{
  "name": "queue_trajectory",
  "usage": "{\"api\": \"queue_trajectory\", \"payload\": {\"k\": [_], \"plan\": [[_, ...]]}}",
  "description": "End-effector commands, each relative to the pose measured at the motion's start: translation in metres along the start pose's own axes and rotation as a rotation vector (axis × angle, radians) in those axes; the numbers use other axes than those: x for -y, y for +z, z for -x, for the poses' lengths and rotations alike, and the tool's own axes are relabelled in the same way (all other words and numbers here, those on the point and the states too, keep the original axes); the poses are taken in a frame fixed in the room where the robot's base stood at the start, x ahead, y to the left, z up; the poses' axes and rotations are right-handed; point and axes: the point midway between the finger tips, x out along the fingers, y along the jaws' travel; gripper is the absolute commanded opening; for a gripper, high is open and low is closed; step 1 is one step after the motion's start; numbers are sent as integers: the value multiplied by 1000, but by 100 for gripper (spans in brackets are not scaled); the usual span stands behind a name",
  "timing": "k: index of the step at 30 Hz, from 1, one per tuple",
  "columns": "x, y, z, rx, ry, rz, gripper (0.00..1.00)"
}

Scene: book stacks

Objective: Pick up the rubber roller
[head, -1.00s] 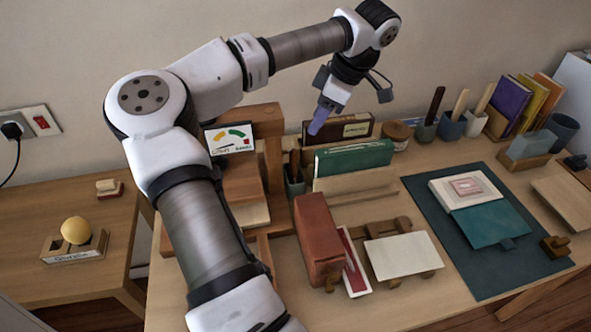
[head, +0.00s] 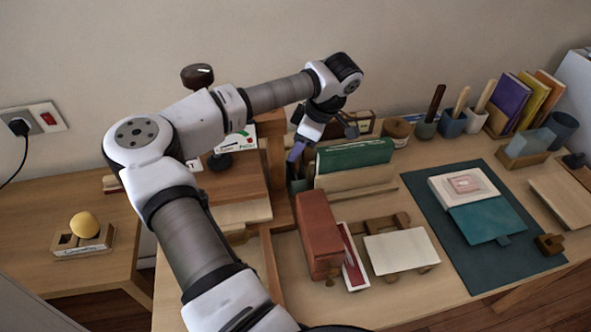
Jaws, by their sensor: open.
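I cannot clearly make out the rubber roller. In the earlier head view an upright brown handle showed in a small dark green pot (head: 298,185) behind the red-brown block; it may be the roller's handle, but now my gripper covers that spot. My gripper (head: 296,152) points down just above this pot, beside the left end of the green book. Its fingertips are small and partly merged with the background. It is open, and I see nothing held in it.
The green book (head: 355,155) stands close to the right of my gripper. A red-brown block (head: 318,235) is in front of the pot. A wooden frame (head: 274,165) rises just left. Pots with handles (head: 452,122) stand at the back right. The teal mat (head: 478,275) has bare areas.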

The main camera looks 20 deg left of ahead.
Motion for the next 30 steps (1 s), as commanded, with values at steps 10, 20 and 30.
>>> {"api": "queue_trajectory", "payload": {"k": [10,20,30], "plan": [[0,0,0,0,0,0,7],[0,0,1,0,0,0,0],[0,-13,32,-1,2,1,0]]}}
